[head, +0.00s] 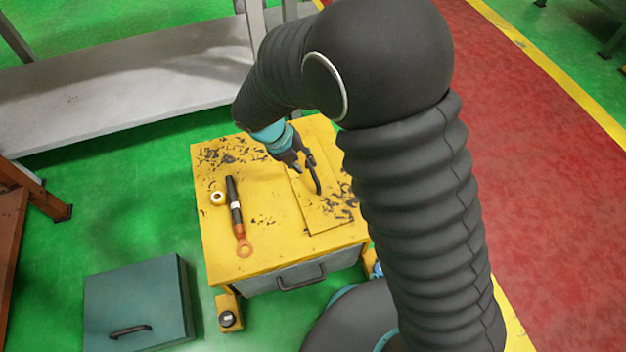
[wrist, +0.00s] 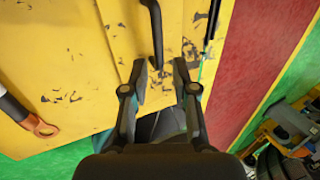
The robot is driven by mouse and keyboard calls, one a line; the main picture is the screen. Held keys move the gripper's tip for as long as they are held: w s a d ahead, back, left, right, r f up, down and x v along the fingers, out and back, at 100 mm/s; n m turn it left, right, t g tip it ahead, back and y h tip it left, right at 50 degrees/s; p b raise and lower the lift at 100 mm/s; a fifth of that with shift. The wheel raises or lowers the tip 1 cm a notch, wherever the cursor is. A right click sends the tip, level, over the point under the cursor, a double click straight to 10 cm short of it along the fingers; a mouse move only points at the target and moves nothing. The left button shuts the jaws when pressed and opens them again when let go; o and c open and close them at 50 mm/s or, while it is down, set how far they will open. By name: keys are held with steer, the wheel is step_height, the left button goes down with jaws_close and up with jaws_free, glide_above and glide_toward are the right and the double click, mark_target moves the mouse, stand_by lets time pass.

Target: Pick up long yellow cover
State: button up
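The long yellow cover (head: 316,216) is a flat, scuffed panel on the right part of the yellow cart top. It also shows in the wrist view (wrist: 178,22), with a dark bar-like handle (wrist: 154,28) along it. My gripper (head: 301,167) is above the cover, pointing down, in the head view. In the wrist view its two black fingers (wrist: 160,72) are apart, with nothing held. The handle's near end shows between the fingertips in that picture; I cannot tell the height gap. My arm hides part of the cart's right side.
On the cart top (head: 225,262) lie a black rod with a copper ring end (head: 236,215) and a small pale ring (head: 217,198). A grey-green box (head: 138,302) stands on the floor at left. A grey bench (head: 130,85) is behind.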

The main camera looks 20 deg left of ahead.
mark_target(312, 172)
steer(key=shift+w+a+b+x, duration=0.15)
steer(key=shift+b+x, duration=0.2)
steer(key=shift+x, duration=1.55)
steer(key=shift+w+a+b+x, duration=0.15)
steer(key=shift+b+x, duration=0.15)
steer(key=shift+x, duration=1.6)
jaws_close()
